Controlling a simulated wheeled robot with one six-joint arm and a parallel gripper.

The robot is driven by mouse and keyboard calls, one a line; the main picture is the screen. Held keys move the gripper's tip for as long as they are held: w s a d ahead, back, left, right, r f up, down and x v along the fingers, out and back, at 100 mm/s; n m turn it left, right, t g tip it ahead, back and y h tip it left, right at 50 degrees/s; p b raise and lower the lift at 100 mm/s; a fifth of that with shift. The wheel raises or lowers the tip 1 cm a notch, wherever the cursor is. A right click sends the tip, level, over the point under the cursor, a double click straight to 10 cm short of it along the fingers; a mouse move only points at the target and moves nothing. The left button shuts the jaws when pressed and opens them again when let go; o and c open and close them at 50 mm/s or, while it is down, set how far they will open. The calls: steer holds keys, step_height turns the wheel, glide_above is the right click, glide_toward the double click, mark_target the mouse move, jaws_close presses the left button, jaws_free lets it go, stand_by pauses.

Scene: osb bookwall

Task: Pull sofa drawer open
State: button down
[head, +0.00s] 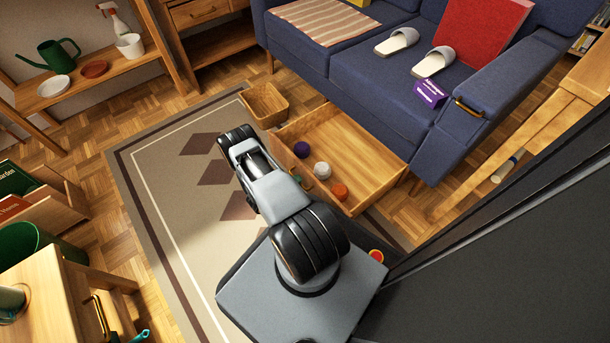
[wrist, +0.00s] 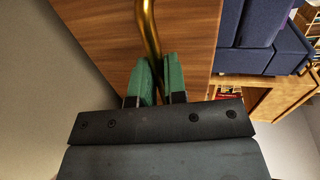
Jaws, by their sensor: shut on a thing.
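The sofa drawer (head: 345,142) is a wooden box that stands far out from under the blue sofa (head: 375,85), and its inside shows in the head view. Several small balls lie in it, among them a purple one (head: 301,150), a white one (head: 322,170) and an orange one (head: 340,192). In the wrist view the drawer's wooden front (wrist: 95,40) carries a brass handle (wrist: 150,30). My gripper (wrist: 161,84), with green fingers, is shut on this handle.
A wooden basket (head: 265,104) stands on the floor close by the drawer's left side. A patterned rug (head: 160,185) lies below my arm. Slippers (head: 397,42), a purple box (head: 428,92) and a red cushion (head: 482,35) are on the sofa. A wooden table (head: 45,310) stands at lower left.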

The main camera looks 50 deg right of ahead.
steer(key=c, duration=1.2)
jaws_free()
steer(key=shift+o, duration=0.2)
steer(key=shift+a, duration=0.1)
steer(key=p+v, duration=0.3)
steer(key=v, duration=1)
steer(key=shift+a+p, duration=0.3)
steer(key=shift+p, duration=0.1)
steer(key=shift+r, duration=0.15)
steer(key=shift+w, duration=0.1)
